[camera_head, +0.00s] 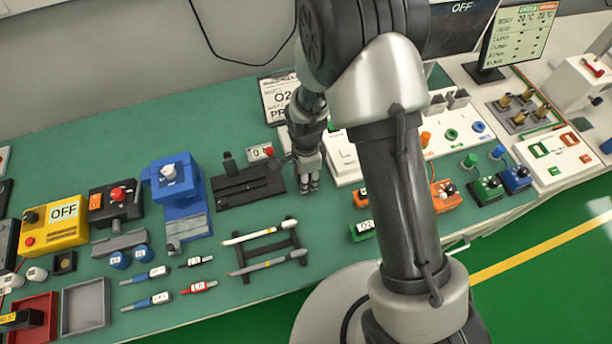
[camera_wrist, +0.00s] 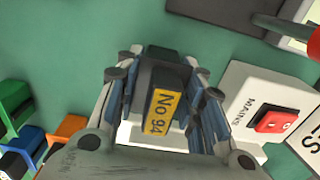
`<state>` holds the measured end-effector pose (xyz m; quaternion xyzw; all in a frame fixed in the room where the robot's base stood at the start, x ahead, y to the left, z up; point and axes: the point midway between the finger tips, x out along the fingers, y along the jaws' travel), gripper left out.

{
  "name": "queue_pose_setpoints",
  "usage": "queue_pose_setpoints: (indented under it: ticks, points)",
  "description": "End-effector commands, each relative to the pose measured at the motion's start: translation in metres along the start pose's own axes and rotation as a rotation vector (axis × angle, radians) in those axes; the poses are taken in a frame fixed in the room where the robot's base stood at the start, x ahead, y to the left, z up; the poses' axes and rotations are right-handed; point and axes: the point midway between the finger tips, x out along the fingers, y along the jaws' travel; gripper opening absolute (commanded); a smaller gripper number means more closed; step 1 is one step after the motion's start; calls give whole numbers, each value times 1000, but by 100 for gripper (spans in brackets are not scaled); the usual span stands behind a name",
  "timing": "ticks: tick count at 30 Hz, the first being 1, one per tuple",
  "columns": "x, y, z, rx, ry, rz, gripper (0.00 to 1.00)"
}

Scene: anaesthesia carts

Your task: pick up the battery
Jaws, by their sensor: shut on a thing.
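My gripper (camera_head: 309,182) points down over the green bench, near the bench's middle. In the wrist view my gripper (camera_wrist: 160,90) has its fingers closed on both sides of a dark block with a yellow label reading "No 94", which I take as the battery (camera_wrist: 163,108). The battery sits between the fingers with its label facing the camera. In the head view the fingers largely hide it, and I cannot tell whether it touches the bench.
A white box with a red switch marked MAINS (camera_wrist: 272,115) stands close to the gripper. A black fixture (camera_head: 247,186) is to the left and a pen rack (camera_head: 265,252) in front. Blue (camera_head: 180,190) and yellow (camera_head: 62,222) machines stand further left. Bare bench (camera_head: 120,130) lies behind them.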

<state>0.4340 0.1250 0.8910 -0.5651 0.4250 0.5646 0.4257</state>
Motion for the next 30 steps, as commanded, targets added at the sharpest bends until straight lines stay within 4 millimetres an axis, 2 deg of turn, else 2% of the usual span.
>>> queue_pose_setpoints:
  ticks: [8,14,20,30]
  points:
    - [-1,0,0,0,0,1,18]
    - [-16,0,0,0,0,-2,18]
    - [-56,-1,0,0,0,-4,18]
    - [-147,-1,0,0,0,-5,18]
